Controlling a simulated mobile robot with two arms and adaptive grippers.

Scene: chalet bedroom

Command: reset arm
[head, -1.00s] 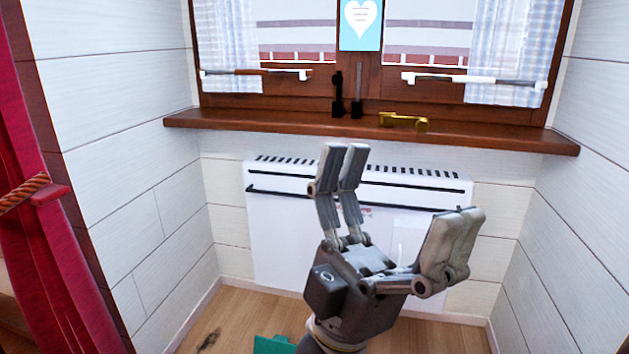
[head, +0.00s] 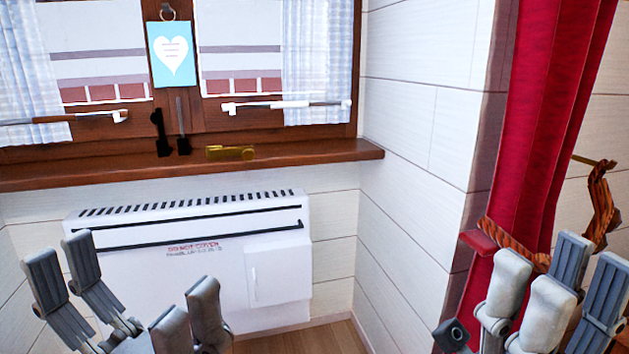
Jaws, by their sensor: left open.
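My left gripper (head: 125,275) is at the bottom left in the head view, in front of the white wall heater (head: 190,240). Its grey fingers point up and stand wide apart, with nothing between them. My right gripper (head: 553,265) is at the bottom right, in front of the red curtain (head: 535,140). Its fingers also point up, seen at an angle, with a gap between the pairs and nothing held. The palms are mostly cut off by the lower edge.
A wooden window sill (head: 280,160) juts out above the heater, with a brass-coloured object (head: 231,153) on it. A blue card with a heart (head: 171,55) hangs at the window. An orange rope tie (head: 515,243) crosses the curtain. A strip of floor (head: 310,338) shows below.

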